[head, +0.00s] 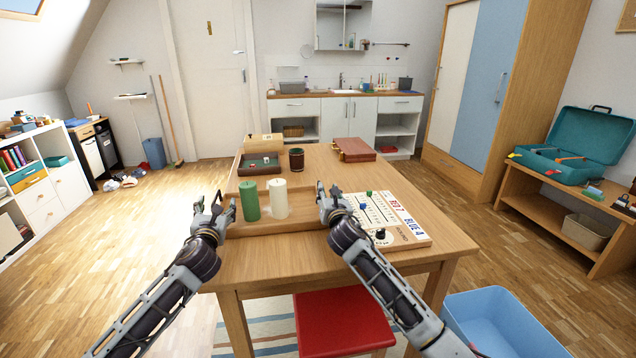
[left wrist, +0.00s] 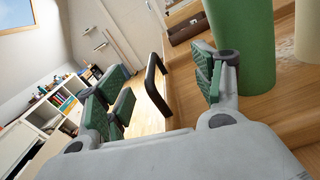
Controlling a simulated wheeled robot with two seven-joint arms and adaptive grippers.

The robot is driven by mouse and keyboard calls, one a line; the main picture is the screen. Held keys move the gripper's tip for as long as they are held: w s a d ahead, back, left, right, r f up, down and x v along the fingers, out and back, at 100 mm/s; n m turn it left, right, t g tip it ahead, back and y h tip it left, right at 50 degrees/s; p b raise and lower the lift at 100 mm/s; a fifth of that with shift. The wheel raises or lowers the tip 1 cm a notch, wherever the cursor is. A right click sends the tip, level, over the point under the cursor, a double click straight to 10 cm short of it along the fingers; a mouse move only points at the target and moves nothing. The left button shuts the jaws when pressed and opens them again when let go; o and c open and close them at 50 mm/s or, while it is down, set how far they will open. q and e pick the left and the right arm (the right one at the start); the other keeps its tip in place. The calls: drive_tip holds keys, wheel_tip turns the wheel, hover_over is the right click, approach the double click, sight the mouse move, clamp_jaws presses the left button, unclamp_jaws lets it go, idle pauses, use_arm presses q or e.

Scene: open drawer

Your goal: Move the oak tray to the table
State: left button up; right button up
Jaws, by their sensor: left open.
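The oak tray (head: 285,227) rests on the wooden table (head: 262,262), carrying a green candle (head: 250,200) and a cream candle (head: 279,199). My left gripper (head: 216,203) is open at the tray's left end. In the left wrist view, a black handle (left wrist: 154,86) on the tray's side stands between its parted fingers, apparently not pinched. The green candle also shows there (left wrist: 242,45). My right gripper (head: 329,192) is at the tray's right end; its fingers hide that end and their gap is unclear.
A white game board (head: 385,215) lies right of the tray. A dark box (head: 260,165), a dark cup (head: 296,159) and a reddish case (head: 353,149) stand farther back. A red stool (head: 340,322) and a blue bin (head: 500,325) are in front.

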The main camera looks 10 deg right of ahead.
use_arm(q)
drive_tip(key=shift+s+f, duration=0.15)
drive_tip(key=shift+s, duration=4.55)
use_arm(e)
drive_tip(key=shift+r, duration=0.15)
drive_tip(key=o, duration=0.8)
drive_tip(key=shift+a, duration=0.1)
drive_tip(key=shift+s, duration=0.1)
drive_tip(key=shift+s, duration=5.9)
